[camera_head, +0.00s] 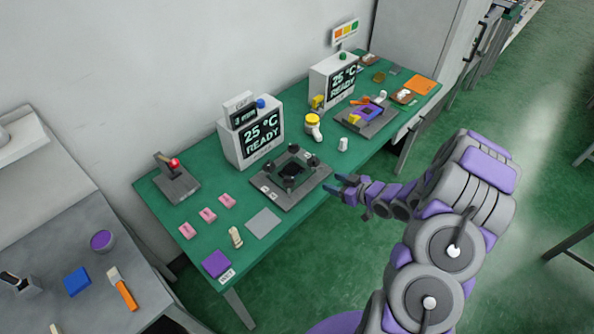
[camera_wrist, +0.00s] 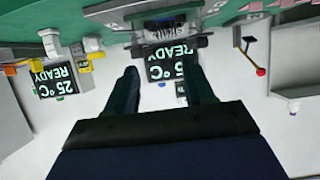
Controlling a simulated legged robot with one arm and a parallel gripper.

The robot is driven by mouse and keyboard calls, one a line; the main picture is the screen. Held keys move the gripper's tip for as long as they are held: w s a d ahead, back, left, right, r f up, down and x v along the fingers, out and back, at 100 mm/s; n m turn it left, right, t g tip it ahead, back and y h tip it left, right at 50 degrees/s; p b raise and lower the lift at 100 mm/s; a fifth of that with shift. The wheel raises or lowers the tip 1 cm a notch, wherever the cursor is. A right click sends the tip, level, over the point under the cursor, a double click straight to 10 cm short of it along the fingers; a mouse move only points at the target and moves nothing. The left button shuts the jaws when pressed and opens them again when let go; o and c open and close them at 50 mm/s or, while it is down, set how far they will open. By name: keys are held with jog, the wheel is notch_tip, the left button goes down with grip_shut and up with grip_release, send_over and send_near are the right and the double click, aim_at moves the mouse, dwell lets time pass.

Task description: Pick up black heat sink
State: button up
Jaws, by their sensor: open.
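The black heat sink (camera_head: 291,169) sits in the middle of a grey fixture plate (camera_head: 262,193) on the green table, with dark posts around it. In the wrist view, which is upside down, a dark finned block (camera_wrist: 163,29) at the top centre appears to be the heat sink. My gripper (camera_head: 342,184) is open and empty, just right of the plate at the table's front edge. In the wrist view its two fingers (camera_wrist: 160,75) are apart, pointing towards the fixture, with a gap between them and the block.
A display box (camera_head: 253,137) reading 25 °C READY stands behind the fixture. A red-knobbed lever (camera_head: 175,176) is at the left. Several pink parts (camera_head: 208,214), a grey pad (camera_head: 263,223) and a purple block (camera_head: 216,264) lie left of the plate. A second fixture (camera_head: 366,117) is farther right.

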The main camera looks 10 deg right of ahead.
jog(key=b, duration=0.3)
send_near(296, 170)
jog(key=x, duration=0.4)
jog(key=shift+a+f, duration=0.25)
jog(key=shift+f, duration=0.05)
jog(key=shift+r+b+x, duration=0.1)
jog(key=shift+b+x, duration=0.2)
jog(key=shift+x, duration=1)
jog(key=shift+r+b+x, duration=0.15)
jog(key=shift+b+x, duration=0.15)
jog(key=shift+x, duration=1)
jog(key=shift+w+d, duration=0.1)
jog(key=shift+w, duration=0.1)
jog(key=c, duration=0.7)
